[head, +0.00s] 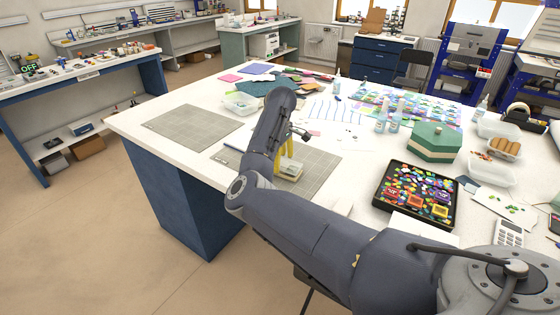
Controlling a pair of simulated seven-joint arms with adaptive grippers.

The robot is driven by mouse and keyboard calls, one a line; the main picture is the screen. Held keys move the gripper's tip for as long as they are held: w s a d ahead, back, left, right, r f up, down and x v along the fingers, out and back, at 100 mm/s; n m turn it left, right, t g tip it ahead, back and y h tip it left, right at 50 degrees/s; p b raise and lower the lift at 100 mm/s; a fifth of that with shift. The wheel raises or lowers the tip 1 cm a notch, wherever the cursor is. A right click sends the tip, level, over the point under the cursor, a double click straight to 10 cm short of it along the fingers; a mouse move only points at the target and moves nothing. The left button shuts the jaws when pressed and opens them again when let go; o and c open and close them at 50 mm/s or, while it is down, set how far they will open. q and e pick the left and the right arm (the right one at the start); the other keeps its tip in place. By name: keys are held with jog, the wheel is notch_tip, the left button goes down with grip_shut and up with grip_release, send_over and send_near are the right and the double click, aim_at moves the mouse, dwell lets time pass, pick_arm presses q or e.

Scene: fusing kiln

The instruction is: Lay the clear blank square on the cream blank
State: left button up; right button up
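My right gripper (287,155) is over the grey cutting mat (318,175) at the front of the table, with its yellow fingers pointing down. My own arm hides much of it, so its opening is unclear. A small pale square piece (290,171) lies at the fingertips, low over the mat. I cannot tell whether it is the clear blank, the cream blank or both together, nor whether the fingers touch it. My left gripper is not in view.
Another grey mat (192,128) lies bare at the left. A black tray of colourful pieces (415,194) and a green-lidded box (433,143) stand right of the gripper. Bottles (381,122), a clear tub (240,103) and coloured sheets (257,68) lie farther back.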

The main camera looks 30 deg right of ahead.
notch_tip(320, 180, up, 13)
dwell(0.8)
dwell(0.4)
